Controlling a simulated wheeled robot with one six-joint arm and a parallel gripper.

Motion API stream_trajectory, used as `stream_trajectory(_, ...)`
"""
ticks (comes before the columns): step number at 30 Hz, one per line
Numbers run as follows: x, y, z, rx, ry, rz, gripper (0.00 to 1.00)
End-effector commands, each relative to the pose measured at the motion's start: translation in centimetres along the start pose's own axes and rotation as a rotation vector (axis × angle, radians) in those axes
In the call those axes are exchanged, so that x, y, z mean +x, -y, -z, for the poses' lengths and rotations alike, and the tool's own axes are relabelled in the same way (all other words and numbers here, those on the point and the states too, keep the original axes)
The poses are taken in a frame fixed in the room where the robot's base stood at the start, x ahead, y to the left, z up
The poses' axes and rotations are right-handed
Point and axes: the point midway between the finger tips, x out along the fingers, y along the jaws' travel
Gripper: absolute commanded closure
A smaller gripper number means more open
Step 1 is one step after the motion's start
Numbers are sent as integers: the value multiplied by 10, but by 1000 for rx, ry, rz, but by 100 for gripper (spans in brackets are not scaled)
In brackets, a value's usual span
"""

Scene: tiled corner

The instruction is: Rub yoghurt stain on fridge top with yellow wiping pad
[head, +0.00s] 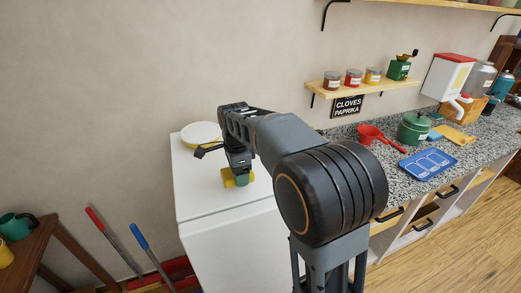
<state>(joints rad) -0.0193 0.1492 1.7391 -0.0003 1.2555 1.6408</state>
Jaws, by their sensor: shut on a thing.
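The white fridge (200,205) stands against the wall left of the counter, its top bare around my gripper. My gripper (238,181) points down over the right part of the fridge top and is shut on the yellow wiping pad (228,178). The pad is at or very near the surface; I cannot tell whether it touches. Something greenish shows between the fingers, too small to make out. I see no yoghurt stain; the gripper, pad and arm cover part of the top.
A white round dish (201,134) with a yellow edge sits at the back left of the fridge top. The granite counter (385,175) at right holds a red scoop (372,134), green pot (413,128) and blue tray (428,164). A shelf with jars (353,78) hangs above.

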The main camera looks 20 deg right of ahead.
Motion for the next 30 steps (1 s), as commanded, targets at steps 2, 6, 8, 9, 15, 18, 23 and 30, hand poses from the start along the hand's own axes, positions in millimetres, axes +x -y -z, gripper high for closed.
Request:
stream_trajectory(2, -10, 0, 0, 1, 0, 3, 57)
stream_trajectory(6, -22, 0, 0, 1, 0, 3, 57)
stream_trajectory(8, -28, 0, 0, 0, 0, 4, 57)
stream_trajectory(9, -30, 1, 0, 0, 0, 4, 57)
stream_trajectory(15, -44, 0, 1, 2, 0, 3, 57)
stream_trajectory(18, -49, 0, 1, 2, 0, 3, 57)
stream_trajectory(23, -51, 0, 1, 2, 0, 3, 57)
stream_trajectory(30, -51, 0, 1, 2, 0, 3, 57)
